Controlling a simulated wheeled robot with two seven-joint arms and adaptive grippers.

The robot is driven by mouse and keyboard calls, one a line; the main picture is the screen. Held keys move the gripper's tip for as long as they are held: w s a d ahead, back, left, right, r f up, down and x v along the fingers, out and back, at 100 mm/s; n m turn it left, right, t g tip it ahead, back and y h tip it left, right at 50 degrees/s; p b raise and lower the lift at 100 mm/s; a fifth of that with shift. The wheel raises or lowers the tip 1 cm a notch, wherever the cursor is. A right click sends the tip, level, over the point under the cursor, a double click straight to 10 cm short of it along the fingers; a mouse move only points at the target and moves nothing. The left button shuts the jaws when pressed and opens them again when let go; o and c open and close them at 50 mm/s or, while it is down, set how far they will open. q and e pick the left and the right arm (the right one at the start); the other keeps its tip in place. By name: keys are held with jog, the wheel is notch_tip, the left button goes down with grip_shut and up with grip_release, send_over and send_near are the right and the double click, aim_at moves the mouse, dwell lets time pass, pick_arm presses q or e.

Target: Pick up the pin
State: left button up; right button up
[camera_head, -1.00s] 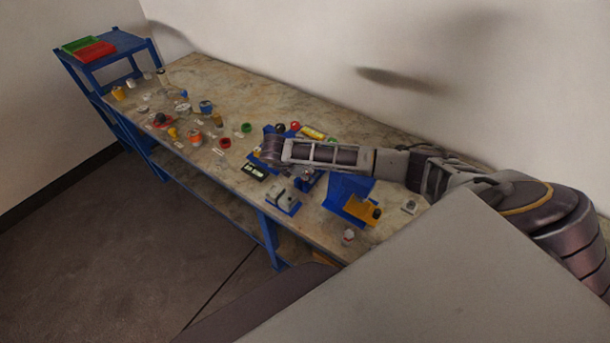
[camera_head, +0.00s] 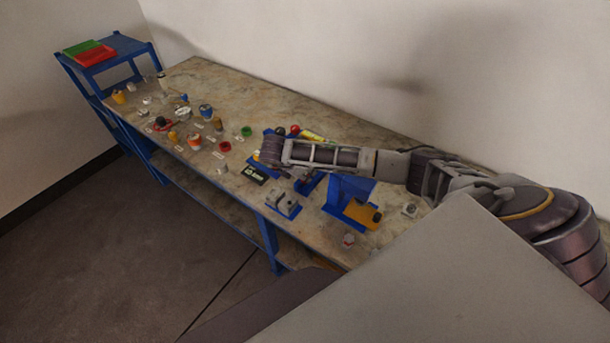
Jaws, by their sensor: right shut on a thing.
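My right arm comes in from the right over the near part of the table. Its wrist hangs above the blue fixtures, and my right gripper (camera_head: 304,180) points down below it, small and partly hidden by the arm. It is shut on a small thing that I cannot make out. I cannot pick out the pin as a separate object in this view. My left gripper is not in view.
The long stone-topped table (camera_head: 250,95) holds a blue angled stand (camera_head: 348,188), a yellow block (camera_head: 361,212), a grey part on a blue base (camera_head: 283,203) and several small parts. A blue shelf (camera_head: 125,47) carries red (camera_head: 92,55) and green trays. The table's back strip is clear.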

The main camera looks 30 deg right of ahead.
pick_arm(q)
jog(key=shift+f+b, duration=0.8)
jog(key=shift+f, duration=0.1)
pick_arm(e)
notch_tip(320, 180, up, 9)
jog(key=shift+f, duration=0.1)
